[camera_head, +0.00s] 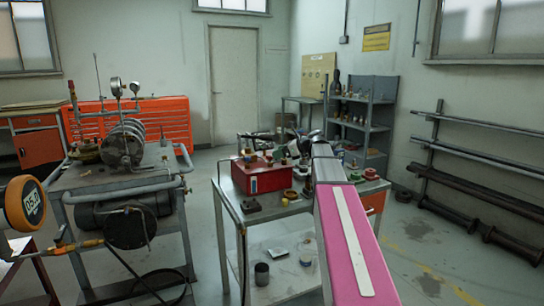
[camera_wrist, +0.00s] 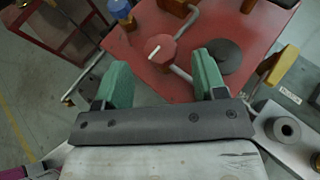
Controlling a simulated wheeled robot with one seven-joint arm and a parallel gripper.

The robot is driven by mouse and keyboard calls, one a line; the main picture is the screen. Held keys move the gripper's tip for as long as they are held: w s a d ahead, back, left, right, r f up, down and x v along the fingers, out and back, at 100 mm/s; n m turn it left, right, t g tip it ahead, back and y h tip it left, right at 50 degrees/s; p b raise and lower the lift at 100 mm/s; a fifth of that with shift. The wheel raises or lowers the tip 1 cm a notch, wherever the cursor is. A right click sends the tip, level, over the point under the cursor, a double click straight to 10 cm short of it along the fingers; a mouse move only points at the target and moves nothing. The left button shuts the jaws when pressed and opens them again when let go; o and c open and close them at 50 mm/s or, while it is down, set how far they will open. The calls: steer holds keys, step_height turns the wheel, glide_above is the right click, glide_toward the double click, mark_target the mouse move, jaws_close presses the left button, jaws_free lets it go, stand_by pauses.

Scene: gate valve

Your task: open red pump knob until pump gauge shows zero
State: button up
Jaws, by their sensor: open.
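The red knob (camera_wrist: 161,48), with a white line across its top, stands on a red box in the wrist view. My gripper (camera_wrist: 162,75) has two green fingertips spread apart, with the knob between and slightly ahead of them. I cannot tell whether either finger touches it. In the head view the red box (camera_head: 246,181) is on the grey table, and my arm hides part of the area behind it.
A blue fitting (camera_wrist: 120,8) and a yellow-handled part (camera_wrist: 282,65) stand near the knob. The grey table (camera_head: 228,206) holds several loose parts. A compressor (camera_head: 122,146) with round gauges stands left. Shelves (camera_head: 372,112) stand behind.

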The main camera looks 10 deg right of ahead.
mark_target(271, 155)
steer(key=shift+x, duration=2.05)
steer(key=c, duration=0.9)
steer(key=shift+g, duration=0.3)
steer(key=n+g, duration=0.1)
steer(key=n+g+y, duration=0.1)
steer(key=n+g, duration=0.1)
steer(key=shift+w+d, duration=0.1)
steer(key=shift+w, duration=0.2)
steer(key=shift+n+g+y, duration=0.3)
steer(key=shift+n+g, duration=1.9)
steer(key=shift+g, duration=0.2)
